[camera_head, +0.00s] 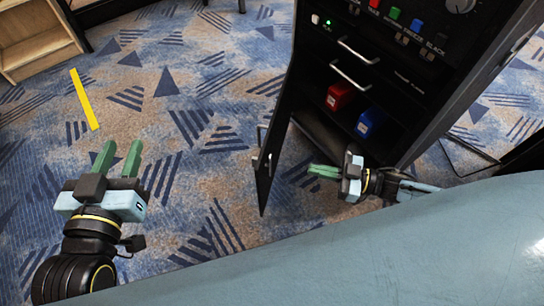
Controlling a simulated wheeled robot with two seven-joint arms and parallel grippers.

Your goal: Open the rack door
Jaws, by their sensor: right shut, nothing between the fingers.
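The black rack (395,100) stands at the right. Its dark door (270,165) is swung outward and seen nearly edge-on, with a handle (257,162) on its left side. The rack front shows drawers with silver handles and a lower shelf. My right gripper (310,171) is shut and empty, with green fingers pointing left toward the inner side of the door, low in front of the rack opening. I cannot tell whether it touches the door. My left gripper (121,149) is open and empty over the carpet, well left of the door.
A red box (339,96) and a blue box (369,123) sit on the rack's lower shelf. A wooden shelf unit (38,45) stands at the upper left. A yellow strip (84,99) lies on the patterned carpet. The floor left of the door is clear.

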